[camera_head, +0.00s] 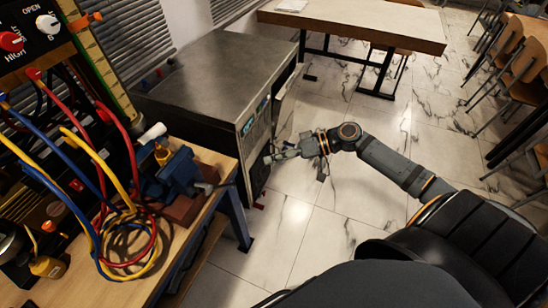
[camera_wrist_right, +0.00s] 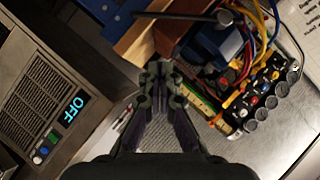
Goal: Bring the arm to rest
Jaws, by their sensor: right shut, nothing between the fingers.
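My right arm reaches in from the right in the head view. Its gripper (camera_head: 275,157) points left, in front of the side of a grey metal cabinet. In the right wrist view the gripper (camera_wrist_right: 160,72) is shut with its fingertips together and nothing between them. A lit display reading OFF (camera_wrist_right: 73,109) sits on a panel at the left of that view. The wooden bench and its coloured cables lie beyond the fingertips there. My left gripper is not in the head view.
The grey cabinet (camera_head: 205,75) stands at the centre left. A wooden workbench (camera_head: 215,165) at the left holds a blue vise (camera_head: 180,172), a gauge panel and looped cables (camera_head: 120,225). A table (camera_head: 350,22) and chairs (camera_head: 525,65) stand at the back. Tiled floor (camera_head: 330,220) is clear around my arm.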

